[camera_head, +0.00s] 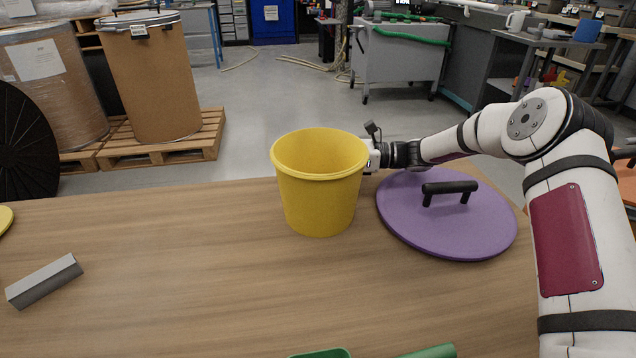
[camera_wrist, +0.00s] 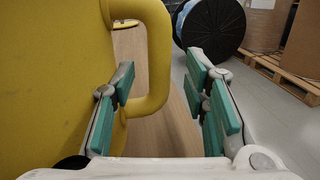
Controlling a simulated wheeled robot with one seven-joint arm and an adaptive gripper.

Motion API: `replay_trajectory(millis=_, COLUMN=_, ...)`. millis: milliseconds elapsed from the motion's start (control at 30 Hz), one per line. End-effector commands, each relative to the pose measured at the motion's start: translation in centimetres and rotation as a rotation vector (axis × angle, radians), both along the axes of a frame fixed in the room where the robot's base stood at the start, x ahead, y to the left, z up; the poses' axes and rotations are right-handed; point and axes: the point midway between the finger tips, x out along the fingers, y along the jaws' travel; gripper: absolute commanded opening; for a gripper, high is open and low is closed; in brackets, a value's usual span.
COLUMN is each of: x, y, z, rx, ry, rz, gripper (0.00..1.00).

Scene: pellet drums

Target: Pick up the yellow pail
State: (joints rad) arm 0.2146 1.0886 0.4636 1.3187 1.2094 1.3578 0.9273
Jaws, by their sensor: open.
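The yellow pail (camera_head: 318,195) stands upright on the wooden table, its open top facing up. In the wrist view the pail's wall (camera_wrist: 50,75) fills the left side, and its looped yellow handle (camera_wrist: 158,50) stands out from it. My gripper (camera_wrist: 160,70) is open, with green-padded fingers. The handle's outer bar shows between the two fingers, with room to the right finger. The left finger is close to the pail wall; I cannot tell whether it touches. In the head view my gripper is mostly hidden behind the pail's right rim.
A purple lid (camera_head: 450,225) with a black handle lies right of the pail, below my arm. A grey bar (camera_head: 44,282) lies at the table's left. Green items (camera_head: 430,351) show at the near edge. The table's middle left is clear. Drums (camera_head: 150,80) stand on pallets behind.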

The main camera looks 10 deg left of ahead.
Motion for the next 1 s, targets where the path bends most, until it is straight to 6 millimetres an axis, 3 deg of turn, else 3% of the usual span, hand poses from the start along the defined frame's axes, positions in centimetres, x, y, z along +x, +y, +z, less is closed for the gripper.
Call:
replay_trajectory(millis=133, x=0.0, y=0.0, z=0.0, rx=0.000, ry=0.000, rz=0.000, gripper=0.41)
replay_trajectory(millis=300, x=0.0, y=0.0, z=0.0, rx=0.000, ry=0.000, rz=0.000, gripper=0.03)
replay_trajectory(millis=333, x=0.0, y=-0.1, z=0.0, rx=0.000, ry=0.000, rz=0.000, gripper=0.00)
replay_trajectory(millis=767, x=0.0, y=-0.1, z=0.3, rx=0.001, ry=0.000, rz=0.000, gripper=0.00)
replay_trajectory(millis=1000, x=0.0, y=-0.1, z=3.7, rx=0.001, ry=-0.003, rz=-0.001, gripper=0.00)
